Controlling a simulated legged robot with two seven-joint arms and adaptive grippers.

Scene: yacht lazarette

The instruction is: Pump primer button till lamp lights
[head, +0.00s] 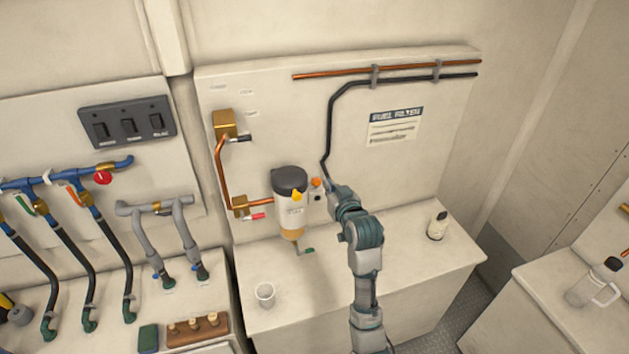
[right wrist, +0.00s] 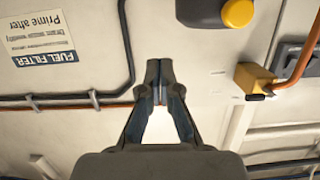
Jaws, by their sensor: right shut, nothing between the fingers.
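A fuel filter (head: 290,212) with a black head and pale body is mounted on the white panel. A yellow knob, likely the primer button (head: 297,196), sticks out from its head; it also shows at the top of the right wrist view (right wrist: 237,13). A small orange round piece (head: 316,183) sits on the panel just right of the head; I cannot tell whether it is the lamp or whether it is lit. My right gripper (head: 328,186) is shut and empty, right of the filter and apart from the yellow knob. It also shows in the right wrist view (right wrist: 159,88). My left gripper is out of view.
A white cup (head: 265,294) and a small bottle (head: 437,226) stand on the bench. A copper pipe (head: 219,165) with brass valves runs left of the filter. A black hose (head: 329,125) runs above my gripper. A label (head: 394,127) is on the panel.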

